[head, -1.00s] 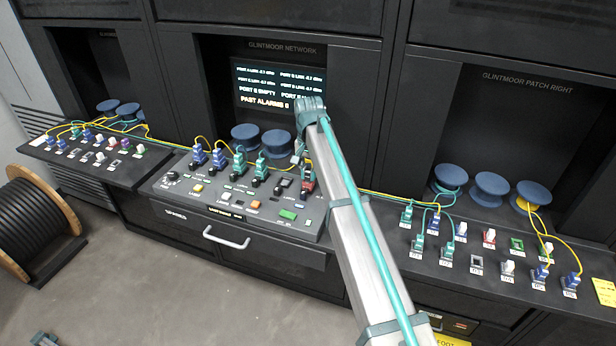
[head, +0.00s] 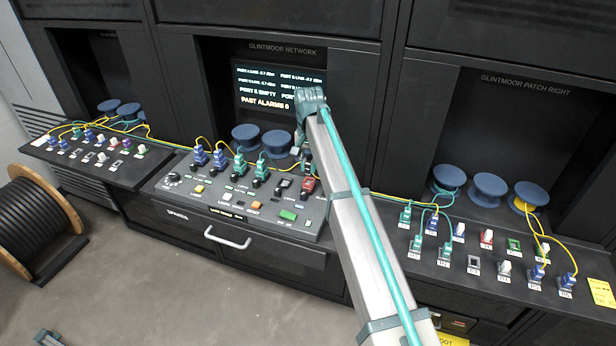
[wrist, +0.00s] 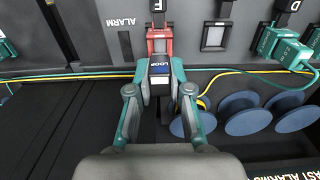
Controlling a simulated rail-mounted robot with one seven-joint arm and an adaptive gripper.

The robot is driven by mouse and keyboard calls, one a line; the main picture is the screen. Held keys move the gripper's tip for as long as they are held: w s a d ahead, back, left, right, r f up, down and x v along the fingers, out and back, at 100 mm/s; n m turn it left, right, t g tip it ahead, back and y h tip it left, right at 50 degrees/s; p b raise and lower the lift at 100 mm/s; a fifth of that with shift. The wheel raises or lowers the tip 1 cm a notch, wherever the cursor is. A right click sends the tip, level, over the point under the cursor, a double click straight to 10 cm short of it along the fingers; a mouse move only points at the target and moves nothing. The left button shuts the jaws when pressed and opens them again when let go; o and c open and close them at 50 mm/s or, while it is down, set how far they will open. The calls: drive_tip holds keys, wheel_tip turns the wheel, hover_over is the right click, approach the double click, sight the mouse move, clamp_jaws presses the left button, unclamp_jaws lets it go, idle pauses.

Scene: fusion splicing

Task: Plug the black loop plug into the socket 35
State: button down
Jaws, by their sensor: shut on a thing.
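My gripper (wrist: 159,92) is shut on a dark block marked LOOP (wrist: 160,70), the black loop plug. In the head view my gripper (head: 304,168) is at the right end of the middle console, just above the red housing (head: 308,187), and the arm partly hides this area. I cannot pick out socket 35, as the small port labels are not legible.
The middle console (head: 175,205) carries several blue and teal plugs. The right panel (head: 425,285) has several plugs and an empty-looking socket frame (head: 473,263). Yellow and teal cables run behind the gripper. Blue spools (wrist: 249,115) stand nearby.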

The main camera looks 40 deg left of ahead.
drive_tip(key=shift+r+p, duration=0.5)
drive_tip(key=shift+r, duration=0.55)
